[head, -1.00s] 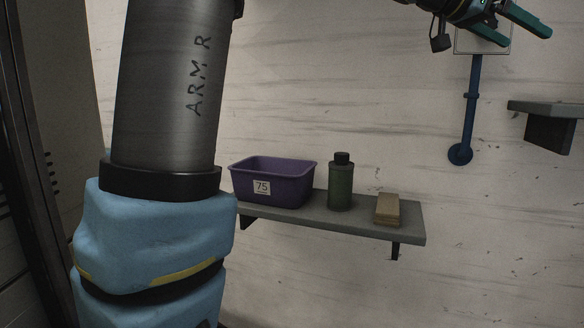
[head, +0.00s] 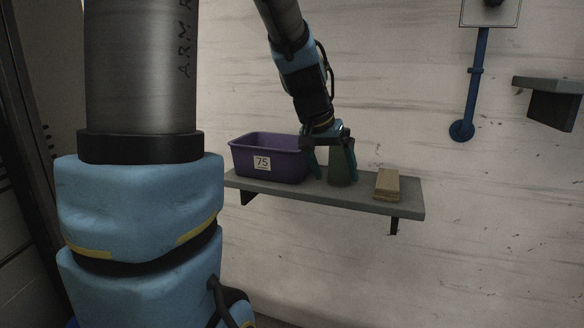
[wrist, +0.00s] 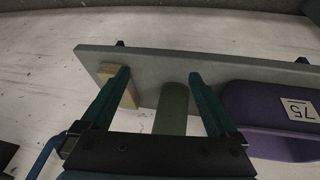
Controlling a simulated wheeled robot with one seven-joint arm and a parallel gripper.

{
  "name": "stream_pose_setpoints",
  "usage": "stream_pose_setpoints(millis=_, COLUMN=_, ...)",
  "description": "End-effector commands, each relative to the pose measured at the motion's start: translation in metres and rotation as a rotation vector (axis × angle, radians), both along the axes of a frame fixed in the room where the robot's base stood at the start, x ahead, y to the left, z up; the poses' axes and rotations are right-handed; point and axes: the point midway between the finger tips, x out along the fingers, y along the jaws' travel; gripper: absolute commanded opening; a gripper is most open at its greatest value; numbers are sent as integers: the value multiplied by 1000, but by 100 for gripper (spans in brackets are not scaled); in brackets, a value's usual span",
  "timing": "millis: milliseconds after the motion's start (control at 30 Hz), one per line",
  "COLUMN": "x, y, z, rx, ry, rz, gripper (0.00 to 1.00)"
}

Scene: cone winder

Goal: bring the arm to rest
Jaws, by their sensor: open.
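My gripper (head: 334,170) is open in the head view, in front of the shelf, with its fingers pointing down. In the wrist view my gripper (wrist: 160,95) has its two green fingers spread wide. In the wrist view the bottle (wrist: 172,108) shows between the fingers. I cannot tell whether a finger touches it. My upper arm links fill the left of the head view.
A grey wall shelf (head: 408,207) carries a purple bin (head: 285,161) labelled 75 at the left and a tan block (head: 387,184) at the right. A blue pipe (head: 476,90) runs down the wall. A second shelf (head: 550,86) is at far right.

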Motion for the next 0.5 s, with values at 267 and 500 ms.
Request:
stream_pose_setpoints(millis=267, x=-62, y=114, z=-81, rx=167, ry=148, rz=271, gripper=95)
stream_pose_setpoints(millis=500, x=-106, y=161, z=-93, rx=235, ry=213, rz=397, gripper=95)
